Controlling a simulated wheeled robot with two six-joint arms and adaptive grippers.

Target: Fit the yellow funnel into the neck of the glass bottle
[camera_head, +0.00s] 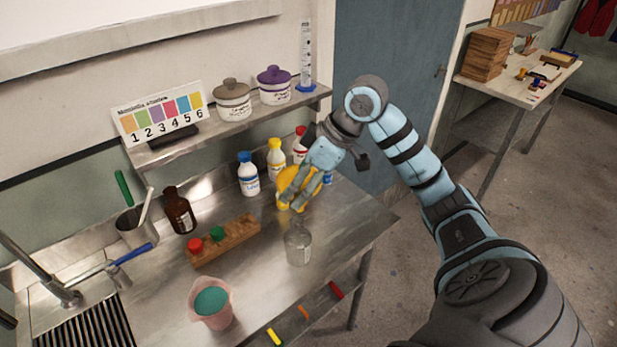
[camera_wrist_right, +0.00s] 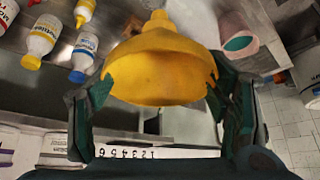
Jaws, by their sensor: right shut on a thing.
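The yellow funnel (camera_head: 285,183) is in my right gripper (camera_head: 290,198), whose fingers are shut on it. In the right wrist view the funnel (camera_wrist_right: 160,68) sits between both fingers, its wide bowl toward the camera and its narrow spout pointing away. The clear glass bottle (camera_head: 298,246) stands upright on the steel table, just below the funnel in the head view. The funnel looks apart from the bottle; its height above it is hard to tell. In the right wrist view I cannot make out the bottle. My left gripper is not in view.
Blue-, yellow- and red-capped bottles stand behind the funnel, the blue-capped one (camera_head: 248,174) leftmost. A wooden rack (camera_head: 225,243), brown bottle (camera_head: 178,210) and pink beaker (camera_head: 211,303) stand left of the glass bottle. A wall shelf (camera_head: 240,122) is above. The table right of the bottle is clear.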

